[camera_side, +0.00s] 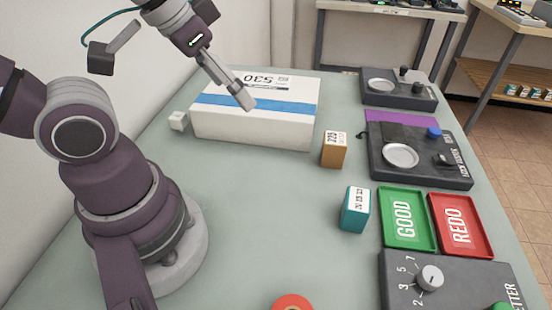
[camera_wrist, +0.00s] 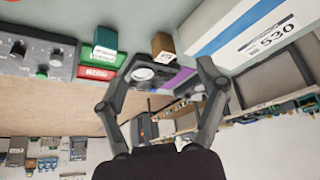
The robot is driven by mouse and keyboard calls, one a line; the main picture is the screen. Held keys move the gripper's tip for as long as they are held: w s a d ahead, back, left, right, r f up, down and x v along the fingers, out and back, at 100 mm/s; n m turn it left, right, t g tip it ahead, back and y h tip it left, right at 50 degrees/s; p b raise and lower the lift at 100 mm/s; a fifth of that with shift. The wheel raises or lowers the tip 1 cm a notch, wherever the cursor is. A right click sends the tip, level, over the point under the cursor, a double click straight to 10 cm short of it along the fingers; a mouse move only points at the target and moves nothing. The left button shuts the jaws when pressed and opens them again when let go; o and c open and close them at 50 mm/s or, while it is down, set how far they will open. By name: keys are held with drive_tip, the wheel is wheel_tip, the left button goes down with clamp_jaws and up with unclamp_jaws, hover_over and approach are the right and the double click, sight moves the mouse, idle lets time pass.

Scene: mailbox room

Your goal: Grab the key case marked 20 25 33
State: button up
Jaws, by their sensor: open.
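A teal key case (camera_side: 355,209) stands upright on the table, left of the green tray. The small print on its white top label looks like 20 25 33. It also shows in the wrist view (camera_wrist: 106,40), left of my fingers. An orange-brown case (camera_side: 334,152) stands farther back, with a label I cannot read fully; it also shows in the wrist view (camera_wrist: 162,45). My gripper (camera_side: 246,103) is up over the front of the white box, away from both cases. In the wrist view my gripper (camera_wrist: 165,65) has its two fingers spread, with nothing held.
The white box (camera_side: 255,127) with a blue stripe lies at the back. A green GOOD tray (camera_side: 385,235) and red REDO tray (camera_side: 462,240) lie right of the teal case. Dark control panels (camera_side: 425,175) line the right edge. The table's middle is clear.

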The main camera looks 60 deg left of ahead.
drive_tip(key=shift+o, duration=0.7)
